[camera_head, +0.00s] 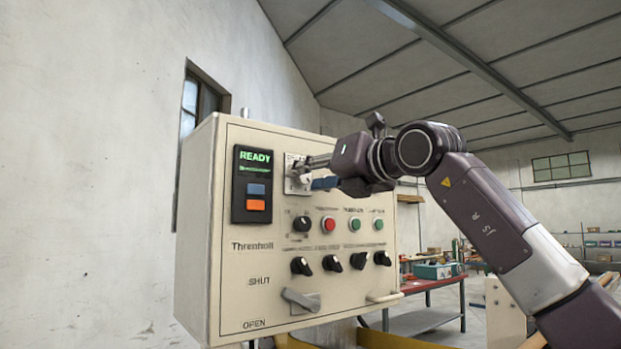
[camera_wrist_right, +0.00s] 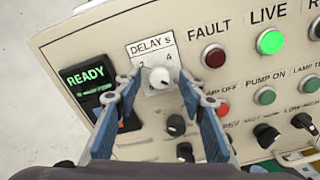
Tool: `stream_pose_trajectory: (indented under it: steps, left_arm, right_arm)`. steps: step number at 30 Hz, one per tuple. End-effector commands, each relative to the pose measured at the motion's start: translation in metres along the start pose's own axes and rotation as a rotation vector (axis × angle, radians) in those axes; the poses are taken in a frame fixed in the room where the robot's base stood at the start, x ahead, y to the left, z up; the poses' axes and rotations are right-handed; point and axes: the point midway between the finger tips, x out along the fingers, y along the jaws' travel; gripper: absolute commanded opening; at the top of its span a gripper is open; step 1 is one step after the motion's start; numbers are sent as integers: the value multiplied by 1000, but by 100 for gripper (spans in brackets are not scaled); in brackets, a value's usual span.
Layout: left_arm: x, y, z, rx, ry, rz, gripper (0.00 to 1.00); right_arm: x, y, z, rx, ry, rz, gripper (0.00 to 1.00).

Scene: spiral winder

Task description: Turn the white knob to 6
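The white knob (camera_wrist_right: 159,78) sits on a white dial plate (camera_wrist_right: 138,48) marked "DELAY s", with a 2 and 4s readable around it; where it points is hard to tell. In the head view the plate (camera_head: 289,185) is partly hidden by my right gripper (camera_head: 311,172), which reaches in from the right at the panel. In the right wrist view its two blue fingers stand on either side of the knob, with visible gaps between fingertips and knob. The right gripper is open. My left gripper is in neither view.
The cream control box (camera_head: 240,285) has a READY display (camera_head: 254,165) left of the dial. A black knob (camera_head: 302,224), a red button (camera_head: 328,224) and green buttons lie below. Several black switches and a grey lever (camera_head: 300,300) are lower. A red-framed workbench (camera_head: 430,285) stands behind.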

Motion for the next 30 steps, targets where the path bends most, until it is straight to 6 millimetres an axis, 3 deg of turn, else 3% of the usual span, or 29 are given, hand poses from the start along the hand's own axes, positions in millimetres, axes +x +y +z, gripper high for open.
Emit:
stream_pose_trajectory:
  steps: [8, 22, 30]
  left_arm:
    - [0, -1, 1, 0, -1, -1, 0]
    - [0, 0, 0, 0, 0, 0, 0]
    - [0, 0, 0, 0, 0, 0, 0]
  right_arm:
    - [-16, 0, 2, -1, -5, 1, 37]
    - [-98, -1, 1, -1, -2, 0, 37]
    - [-119, 0, -1, 0, 1, 0, 37]
